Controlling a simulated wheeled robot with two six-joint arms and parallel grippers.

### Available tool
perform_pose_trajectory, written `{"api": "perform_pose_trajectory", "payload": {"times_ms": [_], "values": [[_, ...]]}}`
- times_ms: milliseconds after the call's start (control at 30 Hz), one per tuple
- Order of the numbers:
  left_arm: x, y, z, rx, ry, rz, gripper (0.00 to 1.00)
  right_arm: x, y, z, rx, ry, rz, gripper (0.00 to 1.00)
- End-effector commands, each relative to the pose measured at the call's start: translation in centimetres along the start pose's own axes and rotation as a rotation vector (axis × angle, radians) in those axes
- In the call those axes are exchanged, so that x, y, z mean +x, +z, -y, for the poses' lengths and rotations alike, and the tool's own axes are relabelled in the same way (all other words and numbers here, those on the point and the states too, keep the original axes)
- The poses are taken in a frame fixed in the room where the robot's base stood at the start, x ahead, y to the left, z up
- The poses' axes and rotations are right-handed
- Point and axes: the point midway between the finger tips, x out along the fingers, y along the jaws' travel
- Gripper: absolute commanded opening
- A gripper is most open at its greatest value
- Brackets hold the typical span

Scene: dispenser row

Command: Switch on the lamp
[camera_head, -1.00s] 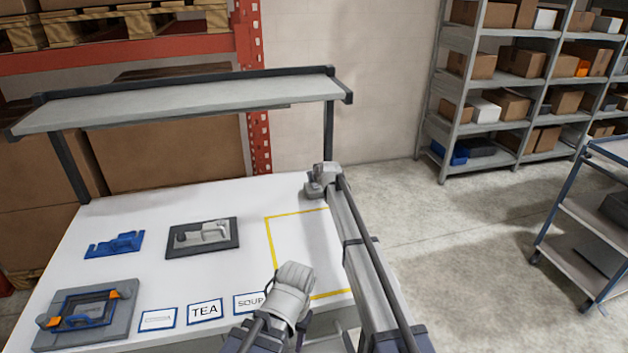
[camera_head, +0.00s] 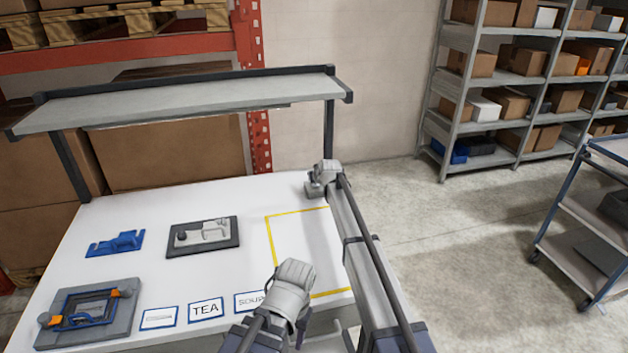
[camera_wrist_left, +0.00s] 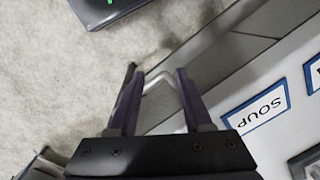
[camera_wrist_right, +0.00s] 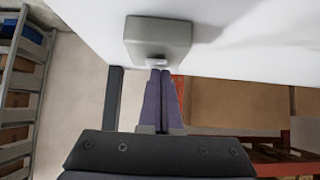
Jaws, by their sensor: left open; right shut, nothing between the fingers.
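A small grey box (camera_wrist_right: 158,38) with a pale button-like piece (camera_wrist_right: 157,62) on its near side stands on the white table in the right wrist view. My right gripper (camera_wrist_right: 160,72) is shut and empty, its tips at or very close to that piece; I cannot tell whether they touch. In the head view the right arm reaches to the table's back right corner. A thin strip (camera_head: 190,119) runs under the overhead shelf; I cannot tell whether it is the lamp or lit. My left gripper (camera_wrist_left: 158,72) is open, with a pale bent bar (camera_wrist_left: 163,78) showing between its fingers.
The white table (camera_head: 130,205) holds a blue holder (camera_head: 115,243), a dark-framed plate (camera_head: 202,236), a grey fixture (camera_head: 88,312) and labels including TEA (camera_head: 206,309). A yellow outlined area (camera_head: 272,245) is bare. The overhead shelf (camera_head: 190,92) spans the back. A cart (camera_head: 590,220) stands right.

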Motion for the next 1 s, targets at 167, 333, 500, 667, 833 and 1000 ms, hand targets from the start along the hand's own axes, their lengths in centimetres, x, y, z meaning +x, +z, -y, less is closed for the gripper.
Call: {"api": "perform_pose_trajectory", "payload": {"times_ms": [167,333,500,667,833,1000], "values": [[0.1,0.0,0.0,0.0,0.0,0.0,0.5,-0.1,0.5,0.0,-0.001,-0.001,0.012,0.0],[-0.1,0.0,0.0,0.0,0.0,0.0,0.5,-0.2,0.3,0.0,-0.001,0.0,0.012,0.0],[-1.0,0.1,0.1,0.0,0.0,0.0,0.5,-0.8,-0.4,0.0,-0.001,0.0,0.011,0.0],[-2.7,0.2,0.3,0.0,0.0,0.0,0.5,-1.8,-2.0,0.0,0.0,0.0,0.006,0.0],[-5.2,0.3,0.5,0.0,0.0,0.0,0.5,-3.5,-3.9,0.1,0.0,0.001,0.001,0.0],[-7.9,0.5,0.8,0.0,0.0,0.0,0.5,-7.1,-4.4,0.1,0.001,0.001,0.001,0.0]]}}
